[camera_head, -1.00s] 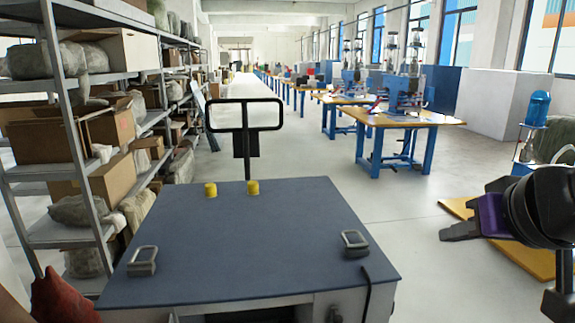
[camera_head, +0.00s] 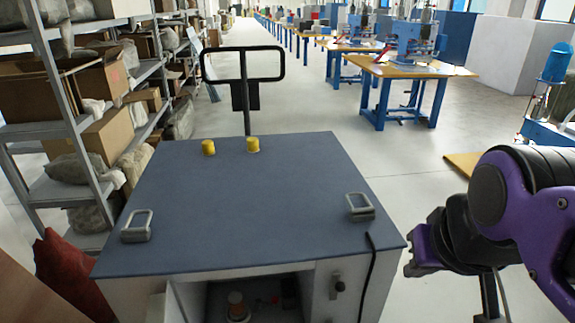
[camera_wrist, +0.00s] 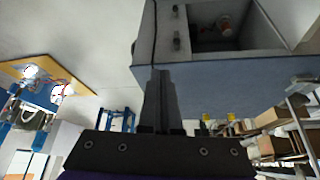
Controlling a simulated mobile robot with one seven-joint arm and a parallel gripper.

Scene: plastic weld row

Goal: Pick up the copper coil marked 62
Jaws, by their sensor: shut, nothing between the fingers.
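I cannot make out a coil marked 62 in either view. A small reddish-orange and pale object (camera_head: 236,305) stands inside the open front compartment of the blue-topped cabinet (camera_head: 240,215). It also shows in the wrist view (camera_wrist: 225,24), but too small and dark to identify or read. Further small reddish items in the compartment are dim. My gripper (camera_head: 412,262) is beside the cabinet's right edge, outside the compartment. In the wrist view, its fingers (camera_wrist: 161,75) are together, empty, in front of the cabinet.
Two yellow knobs (camera_head: 230,146) and two metal handles sit on the cabinet top, with a black frame (camera_head: 243,65) behind. Shelving (camera_head: 80,120) with boxes and a red sack (camera_head: 68,275) stand left. Workbenches (camera_head: 410,70) line the right.

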